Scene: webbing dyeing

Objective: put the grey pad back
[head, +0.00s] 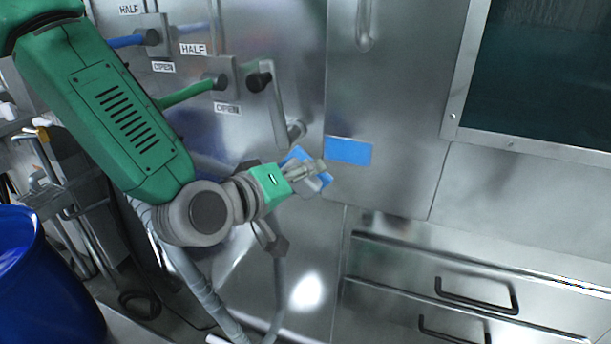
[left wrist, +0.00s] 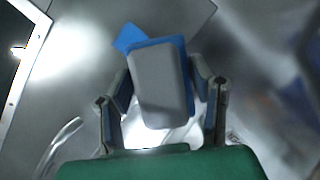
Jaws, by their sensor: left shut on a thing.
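The grey pad (left wrist: 160,85) has a blue layer showing along its top and right edge. My left gripper (left wrist: 163,95) is shut on it, one finger at each side, in the left wrist view. In the head view my left gripper (head: 307,171) is in front of the metal wall, with the pad (head: 314,184) partly hidden by the fingers. A flat blue patch (head: 348,151) is on the metal panel just right of the gripper. The patch also shows behind the pad in the left wrist view (left wrist: 128,37), partly covered by it. I cannot tell whether pad and panel touch. My right gripper is out of view.
Valve levers with labels (head: 193,49) and a bent metal handle (head: 273,105) are on the wall at upper left. A dark window (head: 545,75) is at upper right. Drawers with black handles (head: 475,300) are below. A blue barrel (head: 40,285) stands at lower left.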

